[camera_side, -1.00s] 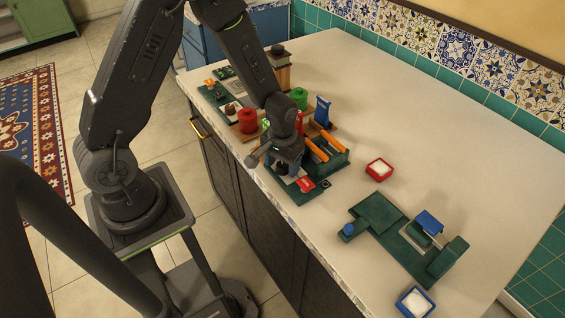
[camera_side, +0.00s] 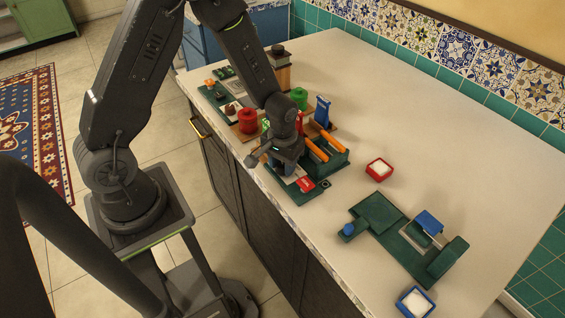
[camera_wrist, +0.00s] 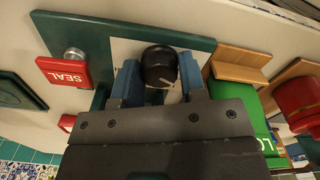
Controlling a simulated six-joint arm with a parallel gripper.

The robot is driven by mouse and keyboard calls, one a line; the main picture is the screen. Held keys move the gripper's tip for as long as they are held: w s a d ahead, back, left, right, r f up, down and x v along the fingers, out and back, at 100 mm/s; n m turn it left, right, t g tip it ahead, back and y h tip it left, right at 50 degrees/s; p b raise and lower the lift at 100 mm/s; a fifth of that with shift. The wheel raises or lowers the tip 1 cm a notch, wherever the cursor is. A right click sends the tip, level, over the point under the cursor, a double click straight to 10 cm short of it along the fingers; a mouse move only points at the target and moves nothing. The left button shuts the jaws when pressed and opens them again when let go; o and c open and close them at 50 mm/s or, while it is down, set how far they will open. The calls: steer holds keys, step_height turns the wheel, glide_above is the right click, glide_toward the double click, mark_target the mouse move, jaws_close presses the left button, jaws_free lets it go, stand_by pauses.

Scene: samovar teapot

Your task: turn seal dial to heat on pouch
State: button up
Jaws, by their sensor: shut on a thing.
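The black seal dial (camera_wrist: 159,66) has a pale pointer line and stands on a pale panel of the green sealer (camera_wrist: 110,24). My gripper (camera_wrist: 158,78) has its two blue fingers on either side of the dial, shut on it. In the side view my gripper (camera_side: 285,166) is low over the front part of the green sealer (camera_side: 302,197) and hides the dial. The red SEAL piece (camera_wrist: 62,72) lies to the left of the dial in the wrist view; it also shows in the side view (camera_side: 306,183). I cannot make out a pouch.
A red dish (camera_side: 379,169), another green station (camera_side: 415,238) and a blue dish (camera_side: 414,302) stand to the right. The back of the counter is clear.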

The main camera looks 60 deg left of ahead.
mark_target(282, 164)
steer(key=m, duration=0.4)
steer(key=shift+m, duration=2.3)
steer(key=o, duration=0.9)
step_height(282, 164, up, 14)
steer(key=shift+f, duration=0.1)
